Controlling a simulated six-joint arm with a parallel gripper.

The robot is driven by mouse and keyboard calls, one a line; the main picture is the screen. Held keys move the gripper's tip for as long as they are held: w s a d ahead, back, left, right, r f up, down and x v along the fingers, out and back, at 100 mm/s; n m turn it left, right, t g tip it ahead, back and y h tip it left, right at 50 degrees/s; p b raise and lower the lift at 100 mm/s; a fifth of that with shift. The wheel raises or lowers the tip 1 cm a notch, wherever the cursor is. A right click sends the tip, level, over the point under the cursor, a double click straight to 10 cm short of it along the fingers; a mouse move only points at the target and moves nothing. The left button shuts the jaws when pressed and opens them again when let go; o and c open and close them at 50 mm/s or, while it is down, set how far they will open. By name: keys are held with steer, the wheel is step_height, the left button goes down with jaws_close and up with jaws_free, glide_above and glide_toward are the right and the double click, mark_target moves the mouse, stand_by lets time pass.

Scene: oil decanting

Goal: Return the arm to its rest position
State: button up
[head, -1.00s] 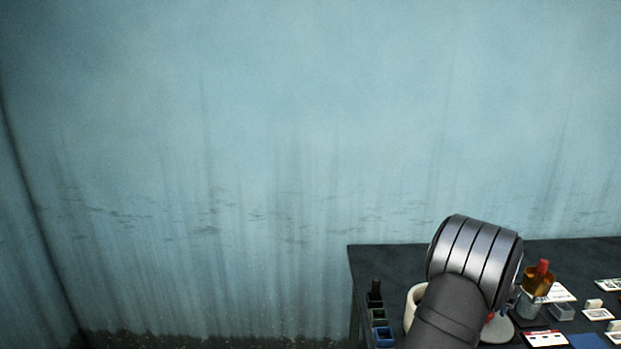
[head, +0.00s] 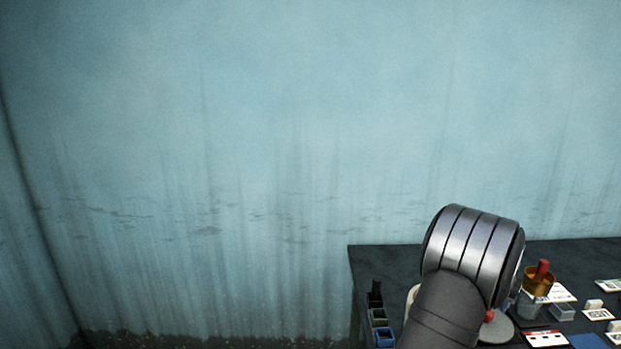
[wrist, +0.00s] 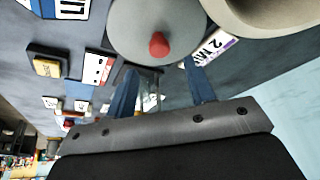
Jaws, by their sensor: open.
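My gripper (wrist: 158,88) shows in the wrist view with its two blue fingers apart and nothing between them. In the head view my arm rises from the bottom edge in front of the table, and the gripper itself is hidden. A grey disc with a red knob (wrist: 158,45) lies beyond the fingertips in the wrist view, apart from them. The red knob also shows beside my arm in the head view (head: 489,316).
The dark table (head: 400,262) stands at the lower right. An amber vessel with a red top (head: 538,280), several cards and small blocks stand right of my arm. A row of small bins (head: 379,318) is at the left edge. A cream round container (wrist: 262,18) is partly hidden. Space above the table is clear.

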steer(key=v, duration=0.6)
steer(key=x, duration=1.1)
steer(key=shift+f, duration=0.3)
step_height(320, 180, up, 4)
steer(key=shift+w+d+r, duration=0.1)
steer(key=shift+r, duration=0.05)
steer(key=s+d+r, duration=0.3)
steer(key=s+r, duration=0.4)
steer(key=s, duration=0.4)
steer(key=a+r, duration=1)
steer(key=a, duration=0.5)
steer(key=w+a+f, duration=0.4)
steer(key=w+f, duration=0.2)
steer(key=w, duration=0.4)
steer(key=shift+f, duration=0.35)
steer(key=shift+a, duration=0.15)
